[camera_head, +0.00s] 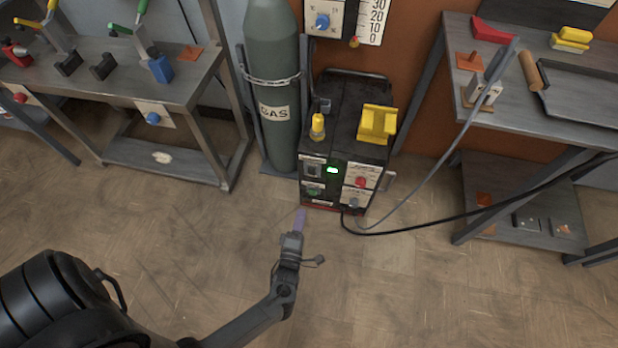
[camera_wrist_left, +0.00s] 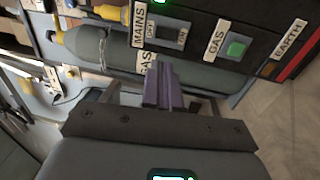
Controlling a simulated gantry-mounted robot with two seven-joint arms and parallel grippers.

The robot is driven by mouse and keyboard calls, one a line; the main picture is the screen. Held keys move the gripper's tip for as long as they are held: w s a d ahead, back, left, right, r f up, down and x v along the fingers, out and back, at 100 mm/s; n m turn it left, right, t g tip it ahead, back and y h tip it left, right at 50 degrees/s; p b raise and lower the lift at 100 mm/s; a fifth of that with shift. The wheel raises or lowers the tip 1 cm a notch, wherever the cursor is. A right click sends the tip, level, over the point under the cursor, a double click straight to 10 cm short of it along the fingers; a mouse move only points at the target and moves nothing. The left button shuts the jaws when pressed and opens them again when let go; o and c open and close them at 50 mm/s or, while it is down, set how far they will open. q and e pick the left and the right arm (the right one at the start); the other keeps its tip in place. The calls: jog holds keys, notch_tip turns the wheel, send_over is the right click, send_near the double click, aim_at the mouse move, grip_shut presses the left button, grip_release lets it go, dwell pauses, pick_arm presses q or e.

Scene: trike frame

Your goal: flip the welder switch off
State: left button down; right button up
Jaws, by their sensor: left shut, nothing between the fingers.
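The black welder (camera_head: 345,110) stands on the floor by the back wall, with a lit green display on its front panel. Its mains switch (camera_head: 313,171) is at the panel's upper left. In the left wrist view the mains switch (camera_wrist_left: 167,35) is a dark rocker between OFF and ON labels, beside a MAINS label; its tilt is unclear. My left gripper (camera_head: 300,217) is shut and empty, its purple fingers in front of the welder and lower than the switch in the picture. In the left wrist view the fingertips (camera_wrist_left: 163,85) point toward the panel, apparently short of the switch.
A green GAS cylinder (camera_head: 272,85) stands left of the welder. A green button (camera_wrist_left: 237,47) and an EARTH label lie along the panel. A black cable (camera_head: 440,222) runs right to a grey workbench (camera_head: 560,125). Floor in front is clear.

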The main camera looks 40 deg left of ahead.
aim_at(312, 171)
pick_arm(q)
jog(key=b+x, duration=0.3)
jog(key=x, duration=1)
jog(key=shift+w+a, duration=0.15)
jog(key=shift+w, duration=0.25)
jog(key=shift+r, duration=0.1)
